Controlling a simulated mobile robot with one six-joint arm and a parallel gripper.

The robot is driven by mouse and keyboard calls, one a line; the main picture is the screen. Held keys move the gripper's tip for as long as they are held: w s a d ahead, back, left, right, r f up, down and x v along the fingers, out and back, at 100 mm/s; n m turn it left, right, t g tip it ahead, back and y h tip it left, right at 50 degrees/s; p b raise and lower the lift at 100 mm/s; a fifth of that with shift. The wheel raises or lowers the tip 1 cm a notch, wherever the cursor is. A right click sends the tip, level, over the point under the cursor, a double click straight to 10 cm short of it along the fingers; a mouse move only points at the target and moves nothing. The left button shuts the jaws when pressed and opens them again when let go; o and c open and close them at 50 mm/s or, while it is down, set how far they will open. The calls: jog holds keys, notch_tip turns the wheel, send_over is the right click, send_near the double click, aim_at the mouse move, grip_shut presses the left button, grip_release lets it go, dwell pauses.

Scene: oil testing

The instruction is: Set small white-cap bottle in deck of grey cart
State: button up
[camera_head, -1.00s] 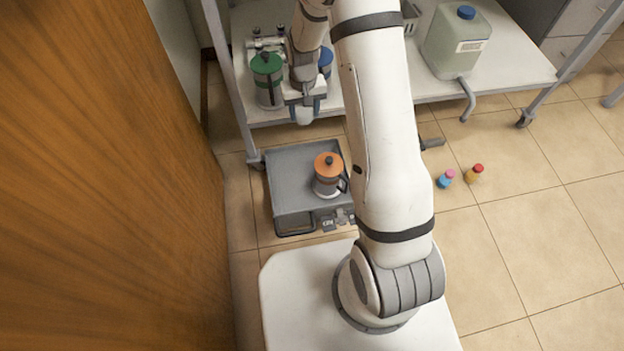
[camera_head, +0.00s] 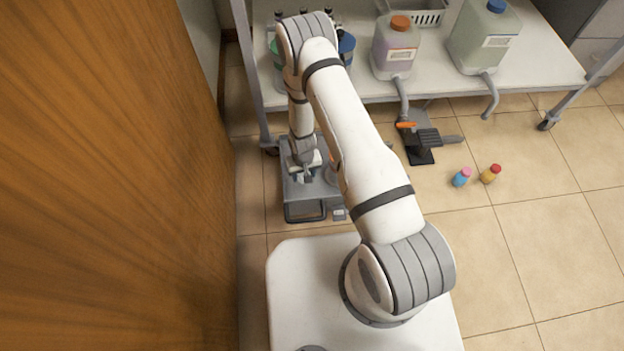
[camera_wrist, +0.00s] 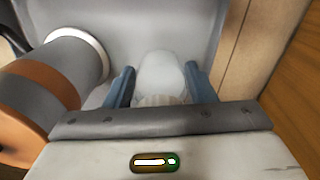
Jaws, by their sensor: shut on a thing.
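My gripper (camera_head: 306,177) is over the deck of the grey cart (camera_head: 325,191) in the head view. In the wrist view, my gripper (camera_wrist: 161,90) has its two blue-grey fingers shut on the small white-cap bottle (camera_wrist: 160,74). The bottle's pale, rounded end shows between the fingers against the grey deck (camera_wrist: 140,22). The rest of the bottle is hidden. I cannot tell whether it touches the deck. In the head view the bottle is not clearly visible.
An orange-and-grey canister (camera_wrist: 52,82) stands on the deck, left of the bottle in the wrist view. Jugs (camera_head: 396,50) stand on the white shelf behind. Two small bottles (camera_head: 461,177) (camera_head: 490,174) stand on the floor right. A wooden panel (camera_head: 120,180) is close on the left.

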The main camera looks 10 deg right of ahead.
notch_tip(320, 180, down, 6)
jog(key=shift+r+b, duration=0.1)
jog(key=shift+b, duration=1.1)
jog(key=o, duration=1.1)
